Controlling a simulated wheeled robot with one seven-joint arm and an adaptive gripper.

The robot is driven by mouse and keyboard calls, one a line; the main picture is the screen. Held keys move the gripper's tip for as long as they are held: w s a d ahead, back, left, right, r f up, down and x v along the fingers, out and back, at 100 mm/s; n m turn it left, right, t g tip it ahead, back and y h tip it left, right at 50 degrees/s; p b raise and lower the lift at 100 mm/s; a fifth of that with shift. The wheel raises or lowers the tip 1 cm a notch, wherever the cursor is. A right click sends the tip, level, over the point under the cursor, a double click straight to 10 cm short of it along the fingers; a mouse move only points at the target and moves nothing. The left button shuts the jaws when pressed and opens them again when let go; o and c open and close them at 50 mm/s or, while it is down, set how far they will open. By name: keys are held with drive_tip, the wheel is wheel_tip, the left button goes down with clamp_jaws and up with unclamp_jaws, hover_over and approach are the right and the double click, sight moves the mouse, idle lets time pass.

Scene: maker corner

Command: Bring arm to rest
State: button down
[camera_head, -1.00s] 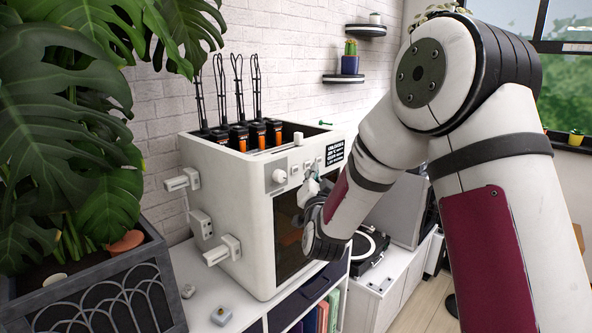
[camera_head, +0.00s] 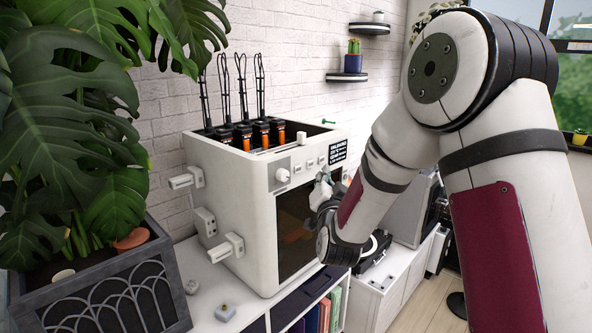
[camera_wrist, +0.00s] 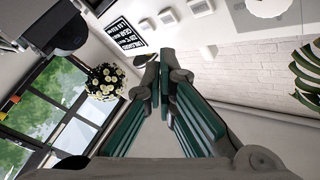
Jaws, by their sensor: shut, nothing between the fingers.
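My arm reaches down from the right of the head view, bent, with its wrist in front of the white machine (camera_head: 240,200). My gripper (camera_head: 322,188) is small and partly hidden by my wrist there, close to the right part of the machine's front. I cannot tell the exact gap to it. In the wrist view my gripper (camera_wrist: 158,78) shows two green-padded fingers that meet at the tips, with nothing between them. The machine's panel with a black label (camera_wrist: 125,38) and square buttons lies beyond the tips.
A leafy plant in a dark planter (camera_head: 110,290) stands at the left. A turntable (camera_head: 375,250) sits behind my wrist on the white cabinet (camera_head: 390,290). Wall shelves (camera_head: 347,77) hold small pots. Open floor (camera_head: 440,295) shows at the lower right.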

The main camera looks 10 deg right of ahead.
drive_tip(key=s+a+r+n+g+y, duration=0.2)
drive_tip(key=s+r+n+g, duration=0.1)
drive_tip(key=s, duration=0.3)
drive_tip(key=s+a+r+n+g+y, duration=0.1)
drive_tip(key=s+r+n+g, duration=0.15)
drive_tip(key=s, duration=0.35)
drive_tip(key=s+d+f+n+g, duration=0.1)
drive_tip(key=s+g, duration=0.3)
drive_tip(key=s, duration=1)
drive_tip(key=s+d+f+n+g, duration=0.1)
drive_tip(key=s+g, duration=0.3)
drive_tip(key=s, duration=1.1)
drive_tip(key=shift+s+f+n+g, duration=0.25)
drive_tip(key=shift+f+n+g, duration=0.1)
drive_tip(key=shift+f+n, duration=0.4)
drive_tip(key=shift+r, duration=0.1)
